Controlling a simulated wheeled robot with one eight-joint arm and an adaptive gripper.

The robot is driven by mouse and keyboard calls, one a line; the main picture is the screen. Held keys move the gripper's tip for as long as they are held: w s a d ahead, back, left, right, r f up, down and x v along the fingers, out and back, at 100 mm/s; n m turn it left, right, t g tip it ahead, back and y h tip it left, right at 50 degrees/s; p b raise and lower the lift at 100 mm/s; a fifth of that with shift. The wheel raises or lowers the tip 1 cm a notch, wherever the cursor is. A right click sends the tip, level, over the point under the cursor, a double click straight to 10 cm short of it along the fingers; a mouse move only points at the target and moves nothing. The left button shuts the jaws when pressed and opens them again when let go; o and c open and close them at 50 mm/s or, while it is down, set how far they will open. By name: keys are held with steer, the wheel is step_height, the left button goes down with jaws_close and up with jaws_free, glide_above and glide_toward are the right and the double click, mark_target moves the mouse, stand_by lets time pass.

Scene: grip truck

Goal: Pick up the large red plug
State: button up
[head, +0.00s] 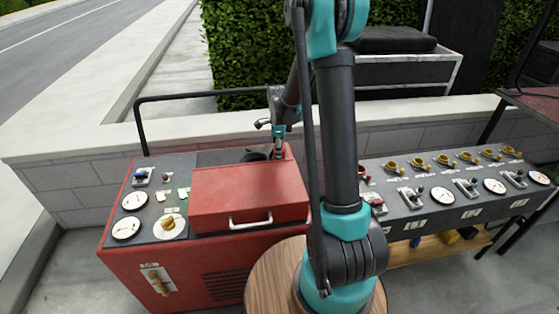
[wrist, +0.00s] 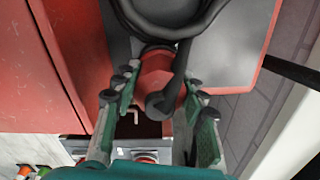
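The large red plug (wrist: 153,68) shows in the wrist view, with a thick black cable (wrist: 178,60) running from it. It lies ahead of my gripper (wrist: 163,88), roughly between the two fingertips. The fingers are spread, one on each side of the plug. I cannot tell whether either fingertip touches it. In the head view my gripper (head: 272,128) is small, above the back of the red machine, behind its raised red box. I cannot make out the plug there.
The red machine (head: 230,262) has a raised red box (head: 250,195) with a handle, gauges on its left and a black rail behind. A low block wall (head: 60,188) runs behind. A grey panel (head: 450,195) with gauges and yellow fittings stands right. A round wooden table (head: 262,285) is in front.

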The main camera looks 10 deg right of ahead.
steer(key=c, duration=0.8)
steer(key=shift+r, duration=0.1)
